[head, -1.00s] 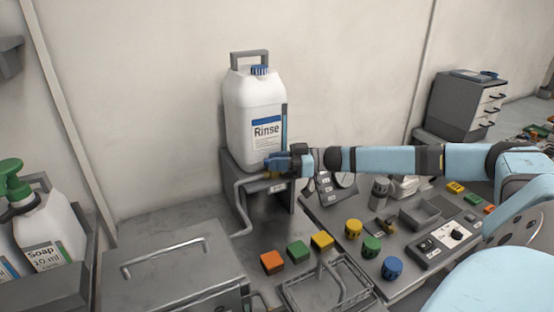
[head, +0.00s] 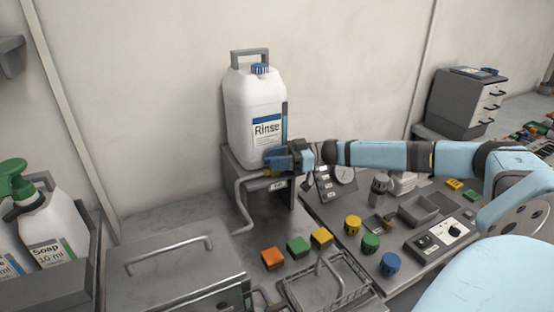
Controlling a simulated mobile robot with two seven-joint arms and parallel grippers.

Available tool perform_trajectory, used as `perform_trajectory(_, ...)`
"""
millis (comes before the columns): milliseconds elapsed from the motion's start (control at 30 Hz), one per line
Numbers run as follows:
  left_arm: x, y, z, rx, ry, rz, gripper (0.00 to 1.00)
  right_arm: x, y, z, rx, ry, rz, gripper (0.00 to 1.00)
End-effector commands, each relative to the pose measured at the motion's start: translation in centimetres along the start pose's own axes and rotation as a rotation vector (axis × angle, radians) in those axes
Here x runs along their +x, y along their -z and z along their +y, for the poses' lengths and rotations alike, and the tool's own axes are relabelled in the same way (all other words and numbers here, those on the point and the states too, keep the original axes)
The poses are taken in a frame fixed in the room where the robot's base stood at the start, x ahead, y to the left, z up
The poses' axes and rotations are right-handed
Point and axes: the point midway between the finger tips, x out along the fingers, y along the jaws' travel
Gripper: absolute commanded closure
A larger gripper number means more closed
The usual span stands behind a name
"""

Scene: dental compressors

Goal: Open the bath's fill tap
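My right gripper (head: 282,159) reaches in from the right to the lower front of the white Rinse container (head: 256,112), at the top of its grey stand. Its fingers are small and dark here, so I cannot tell whether they are open or shut, or touching anything. The fill tap is not clearly distinguishable; the gripper covers the spot where the grey hose (head: 238,200) meets the container's base. The hose bends down towards the bath (head: 175,275), whose grey lid with a bar handle (head: 168,256) lies flat at lower left. My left gripper is not in view.
Orange (head: 273,258), green and yellow blocks stand in front of the stand, beside a wire basket (head: 325,284). Coloured knobs and a control panel (head: 440,240) lie below my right arm. A Soap bottle (head: 45,235) stands at far left.

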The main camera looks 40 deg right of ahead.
Motion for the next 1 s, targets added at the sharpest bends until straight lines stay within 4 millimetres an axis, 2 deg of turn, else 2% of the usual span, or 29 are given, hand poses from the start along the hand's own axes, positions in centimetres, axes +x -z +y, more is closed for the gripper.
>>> perform_trajectory(233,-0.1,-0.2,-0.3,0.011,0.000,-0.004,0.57,-0.1,-0.1,0.0,0.001,0.000,-0.002,0.60)
perform_trajectory(367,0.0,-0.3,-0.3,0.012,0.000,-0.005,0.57,-1.1,-0.2,0.0,0.003,-0.001,-0.003,0.60)
perform_trajectory(467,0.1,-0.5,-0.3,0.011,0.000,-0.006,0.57,-2.7,-0.3,0.0,0.002,-0.002,-0.006,0.60)
perform_trajectory(800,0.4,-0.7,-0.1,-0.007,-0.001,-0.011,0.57,-10.3,-0.2,0.0,0.002,-0.002,-0.006,0.60)
perform_trajectory(1000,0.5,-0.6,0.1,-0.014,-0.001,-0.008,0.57,-13.0,-0.1,0.0,0.002,0.000,-0.003,0.60)
